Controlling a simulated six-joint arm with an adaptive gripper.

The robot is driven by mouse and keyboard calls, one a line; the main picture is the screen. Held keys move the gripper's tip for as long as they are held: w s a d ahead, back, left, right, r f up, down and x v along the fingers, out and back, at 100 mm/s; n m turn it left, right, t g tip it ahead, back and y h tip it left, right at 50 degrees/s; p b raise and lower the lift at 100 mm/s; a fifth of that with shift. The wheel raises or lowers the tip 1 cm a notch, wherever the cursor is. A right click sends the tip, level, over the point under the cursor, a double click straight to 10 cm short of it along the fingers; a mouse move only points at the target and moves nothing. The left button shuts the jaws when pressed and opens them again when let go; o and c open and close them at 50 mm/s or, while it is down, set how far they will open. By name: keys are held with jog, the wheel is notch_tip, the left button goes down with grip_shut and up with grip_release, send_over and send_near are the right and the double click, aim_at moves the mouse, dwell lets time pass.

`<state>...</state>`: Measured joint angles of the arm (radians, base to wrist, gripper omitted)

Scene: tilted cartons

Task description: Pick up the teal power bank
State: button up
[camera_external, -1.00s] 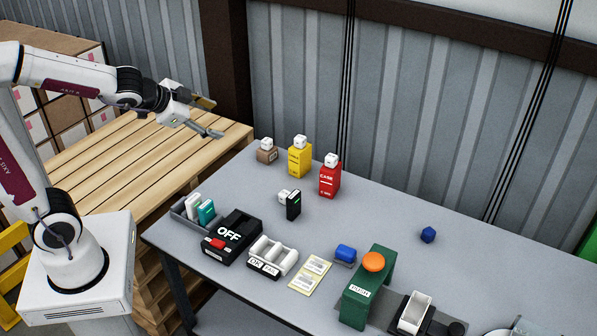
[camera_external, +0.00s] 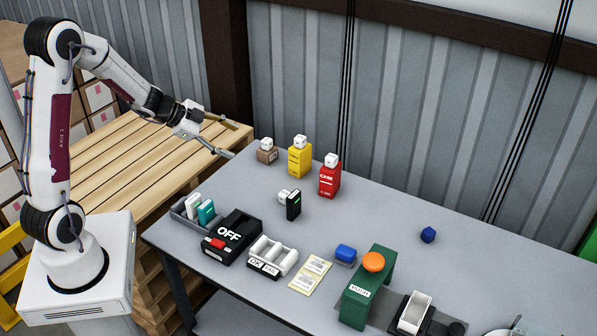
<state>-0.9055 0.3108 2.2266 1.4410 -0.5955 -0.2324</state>
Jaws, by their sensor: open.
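The teal power bank (camera_external: 206,212) stands in a grey tray (camera_external: 180,211) at the left end of the table, beside a white power bank (camera_external: 193,205). My gripper (camera_external: 236,138) is open and empty. It is well above and behind the tray in the picture, near the far left corner of the table, with its fingers spread wide.
A black box marked OFF (camera_external: 232,237) stands right of the tray, then a white slotted holder (camera_external: 272,256). Brown (camera_external: 266,155), yellow (camera_external: 299,161) and red (camera_external: 329,180) cartons stand behind. The table's right middle is mostly clear.

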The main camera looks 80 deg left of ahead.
aim_at(190, 198)
jog(key=s+d+f+h, duration=0.2)
jog(key=s+f+h, duration=0.1)
jog(key=s, duration=0.1)
jog(key=s+d+f+h, duration=0.2)
jog(key=s+f+h, duration=0.1)
jog(key=s+f, duration=0.1)
jog(key=s+d+f+m+h, duration=0.1)
jog(key=s+d+f+h, duration=0.1)
jog(key=s, duration=0.4)
jog(key=shift+s+d+f+h, duration=0.15)
jog(key=shift+f+h, duration=0.2)
jog(key=shift+f, duration=0.3)
jog(key=shift+s+a+f+h, duration=0.1)
jog(key=shift+f+h, duration=0.25)
jog(key=shift+f, duration=0.25)
jog(key=shift+w+f+m, duration=0.1)
jog(key=shift+f+m, duration=0.1)
jog(key=shift+m, duration=0.1)
jog(key=shift+s+f+m+t+h, duration=0.2)
jog(key=shift+f+m+t+h, duration=0.3)
jog(key=shift+f+m+h, duration=0.55)
jog(key=shift+f+h, duration=0.1)
jog(key=shift+h, duration=0.15)
jog(key=shift+d, duration=0.1)
jog(key=shift+x, duration=1.3)
